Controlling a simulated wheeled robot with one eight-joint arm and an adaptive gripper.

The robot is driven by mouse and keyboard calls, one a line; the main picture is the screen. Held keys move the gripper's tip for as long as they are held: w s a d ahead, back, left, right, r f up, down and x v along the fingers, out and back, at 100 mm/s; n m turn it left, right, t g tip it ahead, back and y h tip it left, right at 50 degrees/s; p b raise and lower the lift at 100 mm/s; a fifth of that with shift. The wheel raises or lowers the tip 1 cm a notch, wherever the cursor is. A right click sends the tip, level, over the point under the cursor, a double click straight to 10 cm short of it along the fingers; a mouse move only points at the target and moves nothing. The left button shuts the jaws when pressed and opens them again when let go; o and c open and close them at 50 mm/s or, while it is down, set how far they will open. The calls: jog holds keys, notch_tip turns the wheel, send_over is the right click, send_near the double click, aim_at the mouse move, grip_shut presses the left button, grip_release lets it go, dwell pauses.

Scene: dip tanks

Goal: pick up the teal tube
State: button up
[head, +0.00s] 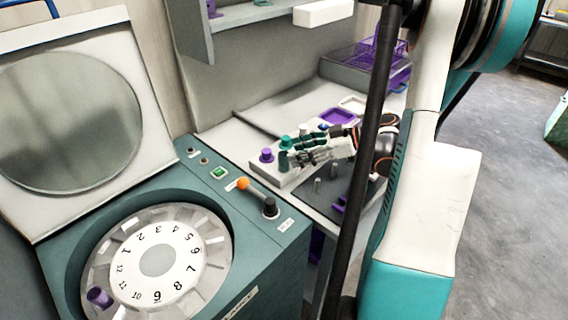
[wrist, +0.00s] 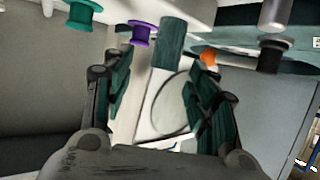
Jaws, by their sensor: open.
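A plain dark teal tube (wrist: 174,42) shows in the wrist view, just beyond and between my fingertips. In the head view the teal tube (head: 284,161) is at the tips of my gripper (head: 296,157), over the white rack (head: 287,179). My gripper is open, and in the wrist view its two fingers (wrist: 160,78) are spread with a gap between them. I cannot tell whether either finger touches the tube. A flanged teal piece (head: 285,142) stands close by and shows in the wrist view (wrist: 82,14).
A flanged purple tube (head: 266,155) stands in the rack near my gripper. The teal machine (head: 225,185) with an orange-knobbed lever (head: 243,184) and numbered rotor (head: 157,262) is at left; a purple tube (head: 99,297) sits in the rotor. A purple tray (head: 338,116) lies behind.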

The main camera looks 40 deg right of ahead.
aim_at(279, 155)
jog(key=b+x, duration=0.1)
jog(key=x, duration=0.3)
jog(key=shift+s+a+b, duration=0.25)
jog(key=shift+s+b, duration=0.05)
jog(key=shift+b, duration=0.05)
jog(key=shift+w+a, duration=0.25)
jog(key=shift+w, duration=0.15)
jog(key=shift+c, duration=0.3)
jog(key=c, duration=1.1)
jog(key=shift+r, duration=0.1)
notch_tip(279, 155, up, 20)
jog(key=p, duration=0.7)
